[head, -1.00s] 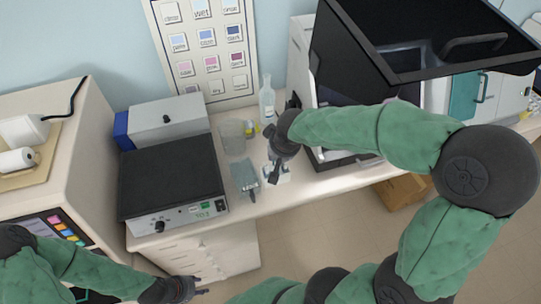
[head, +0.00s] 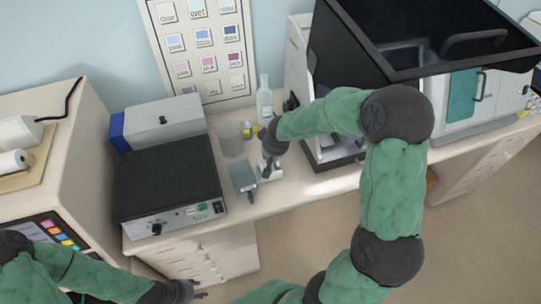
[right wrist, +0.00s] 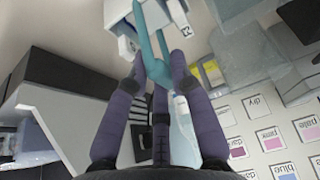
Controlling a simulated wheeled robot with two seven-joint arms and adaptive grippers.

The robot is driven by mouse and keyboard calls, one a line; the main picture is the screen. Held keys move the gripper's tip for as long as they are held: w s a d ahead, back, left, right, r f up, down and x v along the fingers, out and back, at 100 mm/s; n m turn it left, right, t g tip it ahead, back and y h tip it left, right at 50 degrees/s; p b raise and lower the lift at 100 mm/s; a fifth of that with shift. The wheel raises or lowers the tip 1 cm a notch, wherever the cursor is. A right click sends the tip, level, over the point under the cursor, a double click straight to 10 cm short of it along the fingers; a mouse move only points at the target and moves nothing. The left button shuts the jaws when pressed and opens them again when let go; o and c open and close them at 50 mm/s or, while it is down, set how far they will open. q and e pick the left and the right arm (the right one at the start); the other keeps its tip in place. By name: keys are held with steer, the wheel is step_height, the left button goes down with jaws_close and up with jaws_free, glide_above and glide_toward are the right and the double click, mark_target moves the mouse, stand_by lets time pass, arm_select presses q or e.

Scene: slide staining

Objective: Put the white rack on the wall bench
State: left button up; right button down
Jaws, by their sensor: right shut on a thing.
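The white rack (head: 274,173) shows in the head view as a small pale piece at the bench's front edge, just under my right gripper (head: 267,164). In the right wrist view my right gripper (right wrist: 157,80) is closed around a teal handle-like part (right wrist: 156,48). White parts (right wrist: 124,28) show beside it, apparently the rack's. The fingers hide much of it, and I cannot tell whether the rack touches the bench. The wall bench (head: 300,190) runs along the wall. My left gripper (head: 192,292) is low in the head view, away from the rack; its finger opening is unclear.
A glass jar (head: 243,178) stands just left of the rack, with another clear container (head: 230,140) and a bottle (head: 264,98) behind. A black-topped hotplate (head: 168,183) is further left. A dark-hooded machine (head: 400,45) stands right. Some bare bench lies right of the rack.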

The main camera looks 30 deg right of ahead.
steer(key=shift+f, duration=0.1)
steer(key=shift+f, duration=0.1)
steer(key=c, duration=1.1)
jaws_free()
steer(key=shift+s, duration=0.1)
